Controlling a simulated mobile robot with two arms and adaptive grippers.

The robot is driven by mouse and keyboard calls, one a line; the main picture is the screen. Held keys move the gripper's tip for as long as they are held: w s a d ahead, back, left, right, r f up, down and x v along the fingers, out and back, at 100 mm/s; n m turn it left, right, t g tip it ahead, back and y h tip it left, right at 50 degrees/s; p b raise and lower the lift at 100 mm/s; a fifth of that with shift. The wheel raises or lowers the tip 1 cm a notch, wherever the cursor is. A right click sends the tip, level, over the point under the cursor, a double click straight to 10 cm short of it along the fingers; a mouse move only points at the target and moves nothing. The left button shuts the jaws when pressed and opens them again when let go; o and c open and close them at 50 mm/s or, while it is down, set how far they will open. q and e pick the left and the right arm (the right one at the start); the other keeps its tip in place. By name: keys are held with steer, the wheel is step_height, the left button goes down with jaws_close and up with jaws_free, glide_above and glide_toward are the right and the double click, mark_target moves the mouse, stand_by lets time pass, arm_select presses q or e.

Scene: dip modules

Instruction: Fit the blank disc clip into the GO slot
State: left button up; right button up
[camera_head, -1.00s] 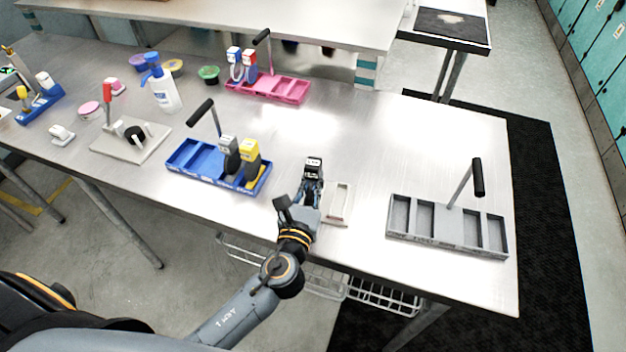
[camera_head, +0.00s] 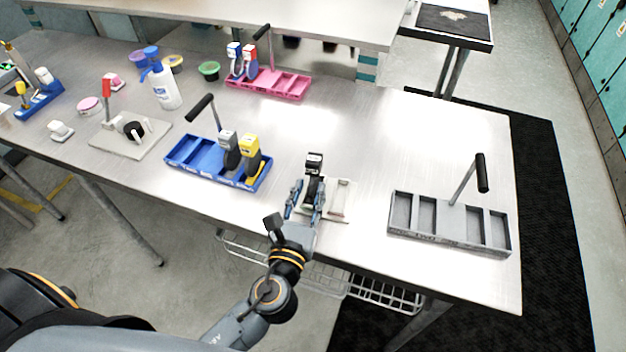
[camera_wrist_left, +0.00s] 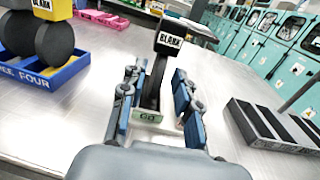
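The blank disc clip (camera_head: 314,164) stands upright at the left side of a pale two-slot fixture (camera_head: 345,213). In the left wrist view its head (camera_wrist_left: 169,42) reads "BLANK" and its dark body goes down to a block marked "GO" (camera_wrist_left: 148,117). It appears to stand in the GO slot; how deep it sits is hidden. My left gripper (camera_head: 305,203) is open, with a finger on each side of the clip. In the left wrist view a gap shows between the fingers (camera_wrist_left: 158,100) and the clip. My right gripper is not in view.
The blue tray (camera_head: 205,165) with a grey and a yellow clip stands to the left. An empty grey tray (camera_head: 440,238) with an upright handle is at the right. A pink tray (camera_head: 285,90) is farther back. The table between fixture and grey tray is clear.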

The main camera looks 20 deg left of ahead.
arm_select(q)
steer(key=s, duration=0.2)
steer(key=s+b, duration=0.1)
steer(key=s, duration=0.3)
steer(key=shift+s+d+f, duration=0.1)
steer(key=shift+d, duration=0.15)
steer(key=shift+s+b, duration=0.35)
steer(key=shift+s, duration=0.15)
